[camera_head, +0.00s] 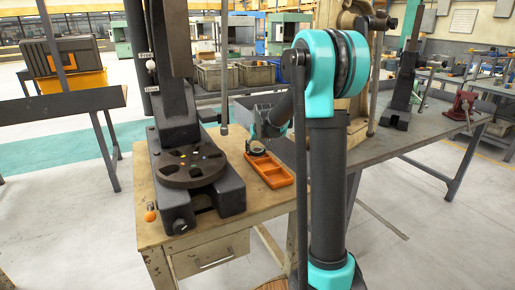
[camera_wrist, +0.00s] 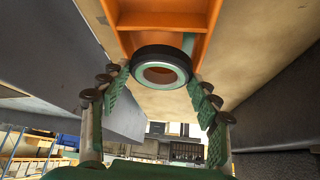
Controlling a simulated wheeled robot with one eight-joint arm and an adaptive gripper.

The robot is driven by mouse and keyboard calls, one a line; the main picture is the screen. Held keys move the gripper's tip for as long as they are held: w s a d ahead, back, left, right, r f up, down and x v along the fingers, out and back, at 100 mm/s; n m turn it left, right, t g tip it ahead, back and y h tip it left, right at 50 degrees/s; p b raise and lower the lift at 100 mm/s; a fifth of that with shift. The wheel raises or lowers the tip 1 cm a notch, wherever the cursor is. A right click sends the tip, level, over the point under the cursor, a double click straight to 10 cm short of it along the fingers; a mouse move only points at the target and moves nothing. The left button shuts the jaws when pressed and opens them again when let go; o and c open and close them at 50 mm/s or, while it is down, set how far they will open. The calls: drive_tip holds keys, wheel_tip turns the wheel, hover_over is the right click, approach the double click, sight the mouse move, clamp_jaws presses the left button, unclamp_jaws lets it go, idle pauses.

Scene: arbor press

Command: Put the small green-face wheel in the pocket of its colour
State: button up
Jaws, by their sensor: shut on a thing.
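A small wheel (camera_wrist: 160,53) with a black rim and a pale green face ring sits between the finger pads in the wrist view. My gripper (camera_wrist: 158,76) is shut on it, with one green pad at each side. The orange tray (camera_head: 268,172) with several pockets lies on the wooden bench. In the wrist view the tray (camera_wrist: 207,20) is right behind the wheel, and a small green patch (camera_wrist: 188,42) shows beside the rim. In the head view my gripper (camera_head: 257,149) is over the tray's far end. I cannot tell if the wheel touches the tray.
The dark arbor press (camera_head: 172,120) stands left of the tray, with a slotted round plate (camera_head: 190,170) on its base. An orange ball-like knob (camera_head: 150,216) is at the bench's front left. Bare bench top (camera_head: 255,205) lies in front of the tray.

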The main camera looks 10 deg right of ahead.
idle(0.3)
drive_tip(key=o, duration=1.4)
drive_tip(key=shift+c, duration=0.2)
drive_tip(key=v, duration=1.2)
